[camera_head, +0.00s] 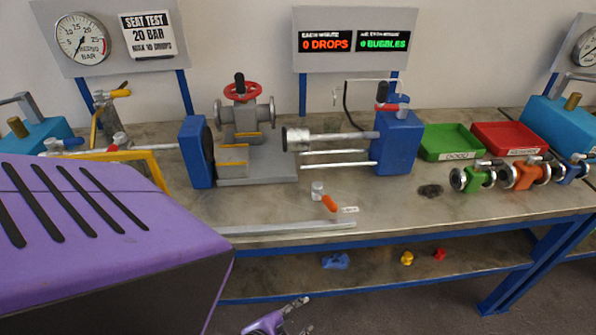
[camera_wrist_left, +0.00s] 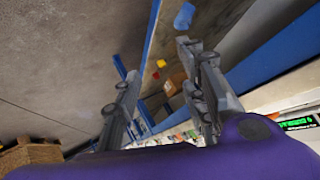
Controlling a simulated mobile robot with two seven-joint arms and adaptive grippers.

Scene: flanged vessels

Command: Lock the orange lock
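My left gripper (camera_head: 298,312) is low at the bottom edge of the head view, in front of the bench and apart from these items. In the left wrist view my left gripper (camera_wrist_left: 160,60) has its two fingers spread, with nothing held between them. My right gripper is not in view.
The bench (camera_head: 390,205) carries a test rig with a red handwheel (camera_head: 243,91), a green tray (camera_head: 450,141) and a red tray (camera_head: 509,138). A blue piece (camera_head: 335,261), a yellow piece (camera_head: 407,258) and a red piece (camera_head: 439,254) lie on the lower shelf.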

